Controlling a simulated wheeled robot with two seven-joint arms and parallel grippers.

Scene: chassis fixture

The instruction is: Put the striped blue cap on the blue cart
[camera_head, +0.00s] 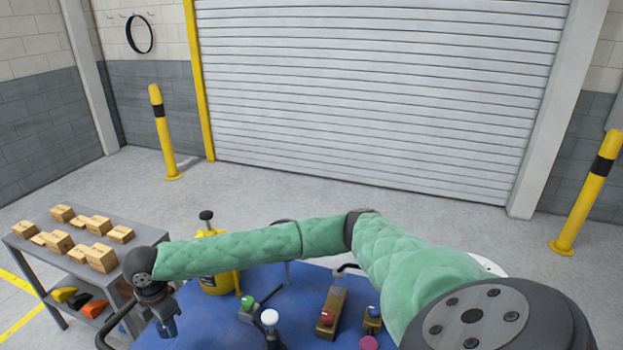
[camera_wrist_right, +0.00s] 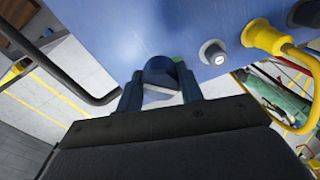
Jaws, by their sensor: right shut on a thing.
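The blue cart (camera_head: 212,318) has a flat blue top at the bottom of the head view; its top also fills the upper part of the wrist view (camera_wrist_right: 115,32). My right arm reaches across it from the right. My right gripper (camera_head: 167,326) points down over the cart's left part. In the wrist view, the right gripper (camera_wrist_right: 160,92) is shut on a dark blue rounded thing with a pale face, which I take as the striped blue cap (camera_wrist_right: 158,70). Its stripes do not show clearly. I cannot tell whether it touches the cart. My left gripper is out of view.
A black handle (camera_head: 108,325) edges the left side. A grey table (camera_head: 30,250) with several cartons stands left.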

